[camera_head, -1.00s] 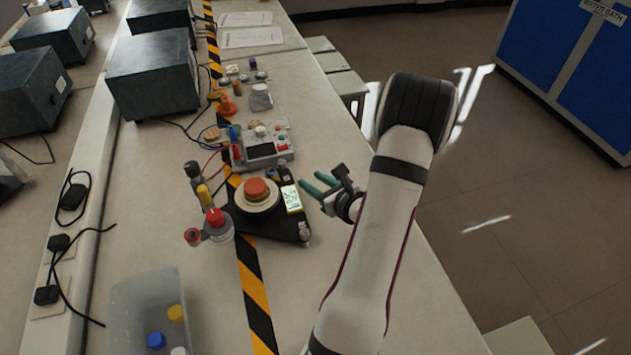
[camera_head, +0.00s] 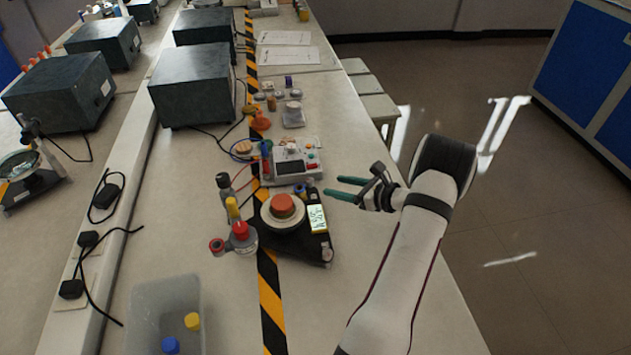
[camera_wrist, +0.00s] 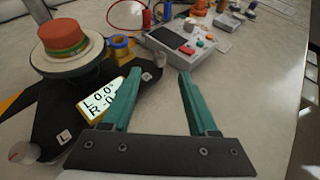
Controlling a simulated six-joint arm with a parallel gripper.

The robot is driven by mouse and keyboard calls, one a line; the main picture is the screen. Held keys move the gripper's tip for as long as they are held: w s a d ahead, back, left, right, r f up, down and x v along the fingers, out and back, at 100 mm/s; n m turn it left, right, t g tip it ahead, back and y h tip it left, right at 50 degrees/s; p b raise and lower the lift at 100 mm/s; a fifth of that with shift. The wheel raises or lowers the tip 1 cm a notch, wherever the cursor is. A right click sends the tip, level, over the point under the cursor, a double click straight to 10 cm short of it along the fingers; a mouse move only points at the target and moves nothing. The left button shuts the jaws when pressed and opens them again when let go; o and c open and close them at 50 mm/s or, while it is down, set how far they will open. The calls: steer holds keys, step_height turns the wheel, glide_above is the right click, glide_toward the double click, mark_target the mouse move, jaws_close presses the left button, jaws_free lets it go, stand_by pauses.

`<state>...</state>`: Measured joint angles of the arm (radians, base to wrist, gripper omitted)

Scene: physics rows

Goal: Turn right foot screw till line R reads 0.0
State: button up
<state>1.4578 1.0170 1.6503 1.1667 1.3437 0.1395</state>
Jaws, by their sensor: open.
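The levelling device has a black base (camera_head: 307,245) with a round pan carrying an orange-red disc (camera_head: 283,206). Its display (camera_head: 317,219) also shows in the wrist view (camera_wrist: 100,98). Line L starts 0.0 and line R starts with a minus sign; my left finger hides the last digits. A pale round foot screw (camera_wrist: 23,152) shows at the base's near left corner, by a label L. A small white label (camera_wrist: 147,77) marks the corner by my left fingertip; its letter is unclear. My gripper (camera_head: 335,188) is open and empty, beside the device's back right; it also shows in the wrist view (camera_wrist: 160,73).
A grey meter box (camera_head: 290,166) stands just behind the device. Red and yellow topped items (camera_head: 240,231) crowd its left side. A clear bin (camera_head: 165,300) is at the front left. The bench is bare to the device's right.

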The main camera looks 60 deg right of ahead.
mark_target(310, 180)
steer(key=x, duration=0.9)
jaws_close()
